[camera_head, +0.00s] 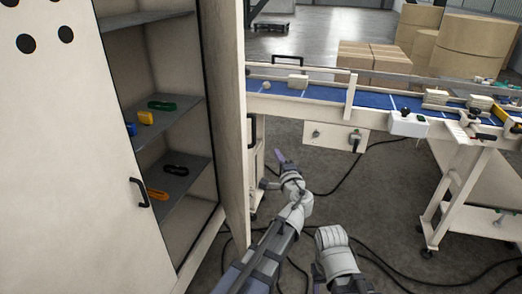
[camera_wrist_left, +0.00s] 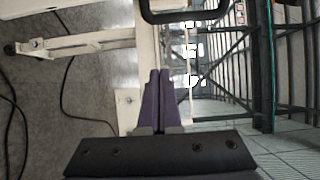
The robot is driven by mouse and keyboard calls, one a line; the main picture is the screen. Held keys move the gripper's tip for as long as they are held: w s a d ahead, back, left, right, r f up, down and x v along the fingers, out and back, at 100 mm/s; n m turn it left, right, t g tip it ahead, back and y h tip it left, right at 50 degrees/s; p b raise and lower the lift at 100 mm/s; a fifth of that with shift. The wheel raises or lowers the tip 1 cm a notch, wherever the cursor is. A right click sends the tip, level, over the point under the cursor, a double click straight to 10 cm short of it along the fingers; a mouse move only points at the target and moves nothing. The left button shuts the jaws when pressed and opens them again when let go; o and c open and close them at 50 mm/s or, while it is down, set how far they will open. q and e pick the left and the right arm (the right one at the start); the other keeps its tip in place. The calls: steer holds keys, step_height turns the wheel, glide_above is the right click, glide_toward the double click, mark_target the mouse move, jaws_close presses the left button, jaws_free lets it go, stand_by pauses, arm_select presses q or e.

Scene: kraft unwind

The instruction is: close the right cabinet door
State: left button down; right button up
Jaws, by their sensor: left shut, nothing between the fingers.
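The right cabinet door (camera_head: 232,150) stands open, swung out from the cabinet and seen nearly edge-on. Its dark handle (camera_head: 252,130) is on the face turned to the right. My left gripper (camera_head: 278,156) is to the right of this door, just right of and below the handle. Its purple fingers (camera_wrist_left: 157,98) are shut together with nothing between them. In the left wrist view a dark handle (camera_wrist_left: 185,14) lies beyond the fingertips, apart from them. My right arm shows at lower right, but its gripper is not visible.
The left cabinet door (camera_head: 75,150) has its own handle (camera_head: 139,192). Shelves (camera_head: 180,180) inside hold several coloured items. A blue conveyor (camera_head: 325,97) stands behind my left gripper. Black cables (camera_head: 350,178) lie on the floor.

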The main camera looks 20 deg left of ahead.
arm_select(q)
steer(key=x, duration=1)
steer(key=s+a, duration=0.2)
steer(key=s, duration=0.1)
steer(key=shift+a, duration=0.4)
